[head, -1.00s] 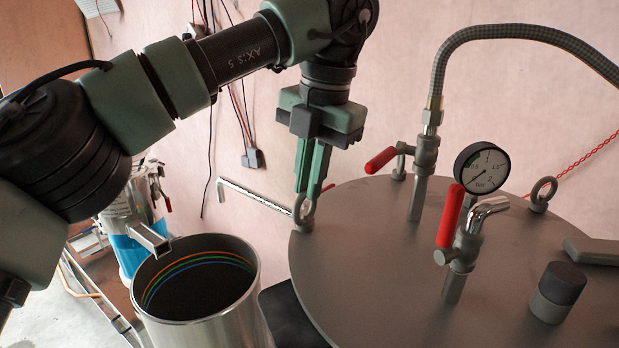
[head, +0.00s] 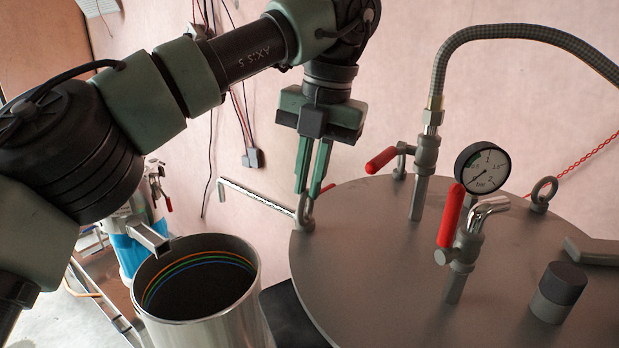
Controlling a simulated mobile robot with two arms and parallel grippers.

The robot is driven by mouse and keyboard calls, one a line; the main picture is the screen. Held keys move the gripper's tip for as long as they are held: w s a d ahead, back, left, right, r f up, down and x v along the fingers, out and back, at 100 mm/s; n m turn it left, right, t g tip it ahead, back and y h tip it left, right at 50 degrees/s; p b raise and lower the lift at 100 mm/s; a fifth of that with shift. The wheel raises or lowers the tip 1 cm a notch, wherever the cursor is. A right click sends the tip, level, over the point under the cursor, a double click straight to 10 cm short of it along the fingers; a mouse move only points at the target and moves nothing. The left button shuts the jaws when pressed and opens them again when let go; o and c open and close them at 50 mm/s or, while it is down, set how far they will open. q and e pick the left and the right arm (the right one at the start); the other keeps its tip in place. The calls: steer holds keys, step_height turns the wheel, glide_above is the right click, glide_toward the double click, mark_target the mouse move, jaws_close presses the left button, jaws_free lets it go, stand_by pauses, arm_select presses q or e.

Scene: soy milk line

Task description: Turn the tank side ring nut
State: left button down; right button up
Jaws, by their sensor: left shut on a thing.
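The tank side ring nut (head: 304,218) is a small grey eye ring at the left edge of the grey round tank lid (head: 370,260). My left gripper (head: 307,196) points down from above with its green fingers shut on the top of the ring. The fingers hide part of the ring, which shows narrower, turned partly edge-on. My right gripper is not in view.
A second ring (head: 544,190) stands at the lid's far right. A pressure gauge (head: 482,167), a red-handled valve (head: 452,215) and a hose (head: 440,75) rise from the lid. An open steel pot (head: 250,310) stands left of the tank.

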arm_select(q)
steer(key=c, duration=1.5)
jaws_free()
steer(key=shift+f, duration=0.2)
steer(key=shift+r, duration=0.1)
step_height(320, 180, up, 8)
steer(key=d, duration=0.1)
steer(key=shift+s+d+f, duration=0.15)
steer(key=shift+f, duration=0.1)
